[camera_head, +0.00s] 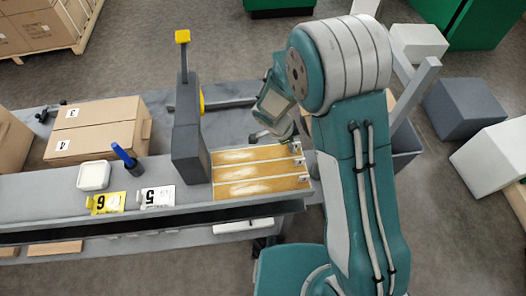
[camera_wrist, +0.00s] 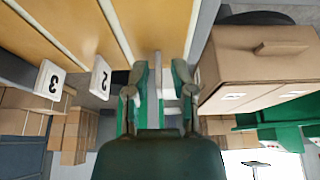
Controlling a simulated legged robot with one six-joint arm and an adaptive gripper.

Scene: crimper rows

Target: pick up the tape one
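I cannot pick out a tape for certain in either view. My gripper (camera_head: 278,138) hangs over the right end of the workbench in the head view, beside the wooden rows (camera_head: 250,172). My arm hides part of the bench's right end.
A grey upright device (camera_head: 188,140) with a yellow top stands left of the rows. Another cardboard box (camera_wrist: 255,68) is right of my fingers.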

